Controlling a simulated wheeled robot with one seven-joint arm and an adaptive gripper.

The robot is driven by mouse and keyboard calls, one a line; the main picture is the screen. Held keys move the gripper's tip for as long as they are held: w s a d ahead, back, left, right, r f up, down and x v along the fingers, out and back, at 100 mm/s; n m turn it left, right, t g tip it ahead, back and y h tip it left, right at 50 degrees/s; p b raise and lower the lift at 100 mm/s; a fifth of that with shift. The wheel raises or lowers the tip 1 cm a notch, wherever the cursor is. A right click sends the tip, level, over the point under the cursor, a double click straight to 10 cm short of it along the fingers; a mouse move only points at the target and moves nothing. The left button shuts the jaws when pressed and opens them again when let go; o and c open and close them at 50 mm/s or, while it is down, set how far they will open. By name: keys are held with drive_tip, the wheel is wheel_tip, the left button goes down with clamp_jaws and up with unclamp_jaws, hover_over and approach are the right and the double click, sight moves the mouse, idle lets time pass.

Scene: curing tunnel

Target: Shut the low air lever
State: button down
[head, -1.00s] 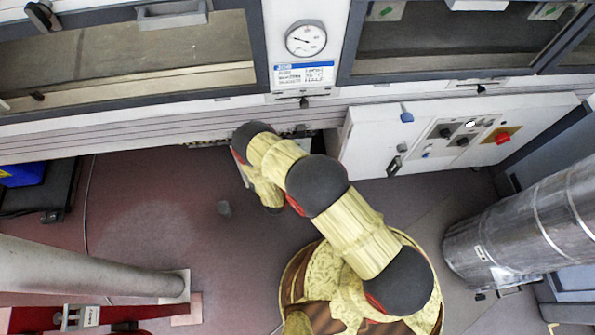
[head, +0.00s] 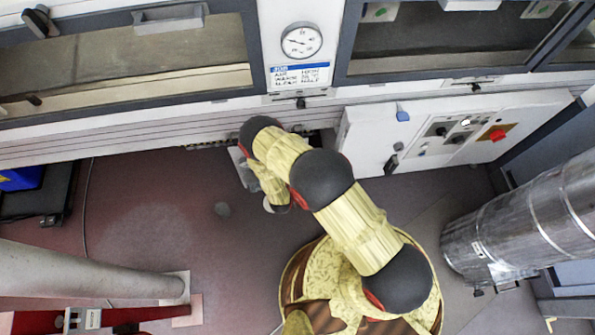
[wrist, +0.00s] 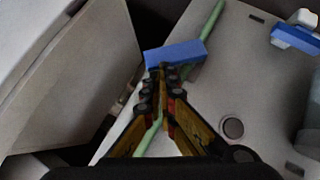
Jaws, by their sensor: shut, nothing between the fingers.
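In the wrist view, a blue lever handle (wrist: 175,54) lies crosswise on a thin green pipe (wrist: 203,37). I take this handle to be the low air lever. My gripper (wrist: 163,70) is shut and empty. Its fingertips are right at the near edge of the blue handle; I cannot tell whether they touch it. The fingers cover part of the green pipe, which shows again below them. In the head view my own arm hides the lever and my fingers.
In the wrist view a pale panel (wrist: 70,75) stands close on the left, and another blue-and-white fitting (wrist: 295,38) is at the upper right. In the head view a white control box (head: 370,150) is right of my arm, with a metal drum (head: 520,225) farther right.

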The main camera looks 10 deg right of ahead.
drive_tip(key=shift+d+f+m+y+p, duration=0.2)
drive_tip(key=shift+d+m+y+p, duration=0.25)
drive_tip(key=shift+d+y, duration=0.35)
idle(2.1)
drive_tip(key=shift+a, duration=0.2)
